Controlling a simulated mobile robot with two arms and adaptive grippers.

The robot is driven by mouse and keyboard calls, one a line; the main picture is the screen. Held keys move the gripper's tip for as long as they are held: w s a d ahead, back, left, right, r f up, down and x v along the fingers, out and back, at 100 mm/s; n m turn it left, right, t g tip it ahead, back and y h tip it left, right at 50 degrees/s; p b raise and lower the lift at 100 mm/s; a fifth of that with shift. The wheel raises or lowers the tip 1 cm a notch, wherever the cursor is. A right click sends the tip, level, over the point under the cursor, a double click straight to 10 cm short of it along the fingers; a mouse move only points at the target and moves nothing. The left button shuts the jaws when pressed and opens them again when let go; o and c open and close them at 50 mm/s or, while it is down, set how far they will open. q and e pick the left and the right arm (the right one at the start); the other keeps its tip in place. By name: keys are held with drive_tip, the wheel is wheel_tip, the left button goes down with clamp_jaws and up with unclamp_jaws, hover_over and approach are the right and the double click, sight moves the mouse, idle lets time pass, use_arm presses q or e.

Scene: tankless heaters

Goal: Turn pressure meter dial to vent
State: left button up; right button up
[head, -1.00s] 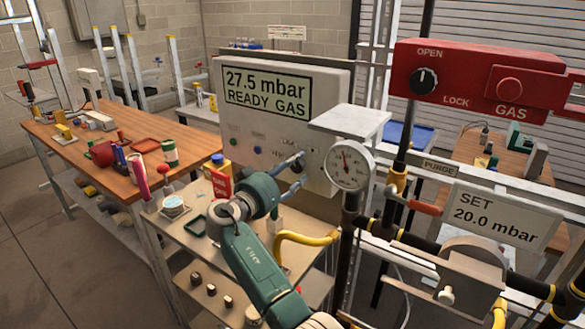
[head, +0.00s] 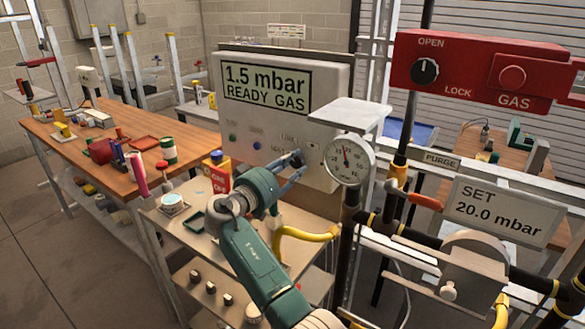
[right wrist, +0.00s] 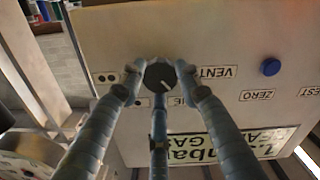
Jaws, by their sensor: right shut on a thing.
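The pressure meter (head: 325,75) is a pale box whose screen (head: 266,88) reads 1.5 mbar, READY GAS. Its dark round dial (right wrist: 158,75) is in the middle of the right wrist view, where the panel appears upside down. The dial's white mark slants down and right there. The VENT label (right wrist: 217,72) is just right of the dial; another label below right is partly covered by a finger. My right gripper (right wrist: 160,77) is shut on the dial, with fingers around it; it also shows in the head view (head: 289,168). My left gripper is not in view.
A round gauge (head: 350,160) on a black pipe stands just right of my right gripper, beneath a pale shelf (head: 350,115). A red gas box (head: 485,73) is at upper right.

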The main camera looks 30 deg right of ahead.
drive_tip(key=n, duration=0.2)
drive_tip(key=shift+r+n, duration=0.2)
drive_tip(key=shift+n, duration=0.1)
drive_tip(key=shift+w+a+n, duration=0.1)
drive_tip(key=shift+n, duration=1.4)
drive_tip(key=shift+r, duration=0.1)
drive_tip(key=o, duration=1.2)
drive_tip(key=shift+c, duration=0.2)
drive_tip(key=shift+a+f, duration=0.1)
drive_tip(key=shift+f, duration=0.1)
drive_tip(key=shift+a, duration=0.3)
drive_tip(key=v, duration=1.1)
drive_tip(key=shift+a, duration=0.15)
drive_tip(key=shift+f, duration=0.1)
